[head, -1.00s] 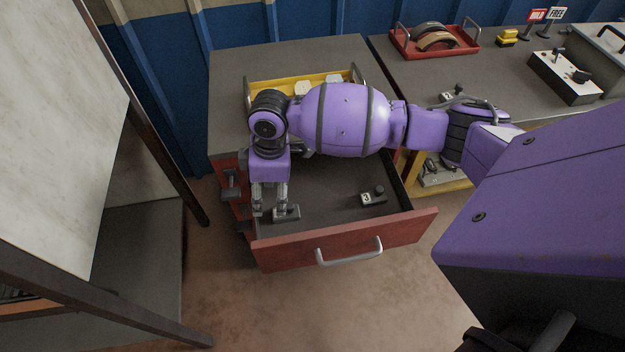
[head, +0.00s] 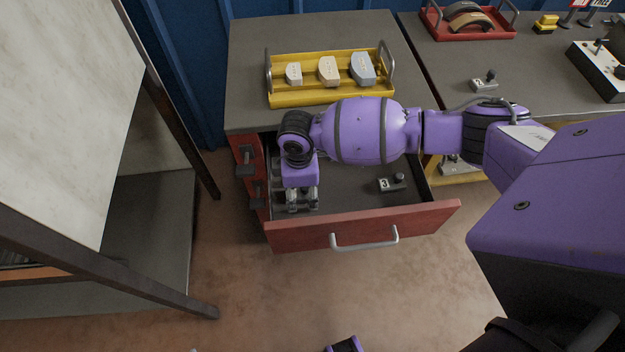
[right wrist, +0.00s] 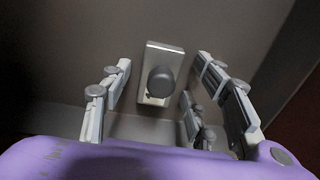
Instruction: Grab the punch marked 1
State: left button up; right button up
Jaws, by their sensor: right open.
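My right gripper (head: 301,198) is open and points down into the left part of the open drawer (head: 365,235). In the right wrist view, a small punch (right wrist: 160,80) with a grey plate and dark round knob lies between the open fingers (right wrist: 163,62), with gaps on both sides. Its number is hidden in both views. In the head view the gripper mostly covers it. Another punch, marked 3 (head: 392,183), lies to the right in the drawer. A punch marked 2 (head: 484,84) stands on the bench at right.
A yellow tray (head: 300,100) with several blocks stands on the cabinet top behind my arm. A red tray (head: 470,32) with curved shoes and a switch box (head: 600,70) are on the bench. The drawer floor between the gripper and punch 3 is clear.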

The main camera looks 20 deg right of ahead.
jog(key=shift+w+r, duration=0.15)
grip_shut()
